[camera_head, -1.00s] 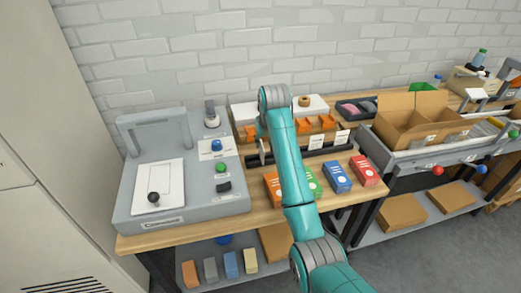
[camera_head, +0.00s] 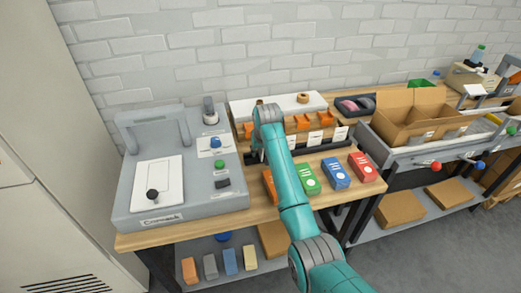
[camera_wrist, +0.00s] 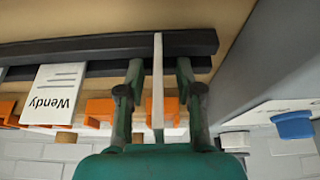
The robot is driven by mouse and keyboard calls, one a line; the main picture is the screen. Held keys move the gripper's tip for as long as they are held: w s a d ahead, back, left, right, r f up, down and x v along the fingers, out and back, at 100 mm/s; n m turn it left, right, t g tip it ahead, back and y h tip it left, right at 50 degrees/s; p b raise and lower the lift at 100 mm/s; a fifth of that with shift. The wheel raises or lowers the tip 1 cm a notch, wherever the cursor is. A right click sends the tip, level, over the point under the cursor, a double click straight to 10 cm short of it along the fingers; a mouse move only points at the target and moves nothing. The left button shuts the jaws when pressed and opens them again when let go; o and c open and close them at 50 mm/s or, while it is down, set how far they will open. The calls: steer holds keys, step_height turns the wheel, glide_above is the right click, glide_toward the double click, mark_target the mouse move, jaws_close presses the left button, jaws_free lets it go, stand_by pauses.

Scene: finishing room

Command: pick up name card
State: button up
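A thin pale piece, seen edge-on and likely a name card (camera_wrist: 158,85), stands across the dark rail in the wrist view. My gripper (camera_wrist: 159,65) has one finger on either side of it, with a gap visible on both sides. A white name card reading "Wendy" (camera_wrist: 52,95) leans at the rail to the left in that view. In the head view, white cards (camera_head: 315,138) (camera_head: 341,133) stand along the dark rack (camera_head: 312,154). My gripper is mostly hidden there behind my teal arm, at the rack's left end.
A grey machine (camera_head: 190,204) with a raised handle stands left of the rack; its side is close in the wrist view (camera_wrist: 285,60). Green (camera_head: 308,178), blue (camera_head: 336,173) and red (camera_head: 362,166) boxes line the bench front. Orange holders (camera_head: 300,121) stand behind the rack.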

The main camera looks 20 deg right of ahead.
jaws_close()
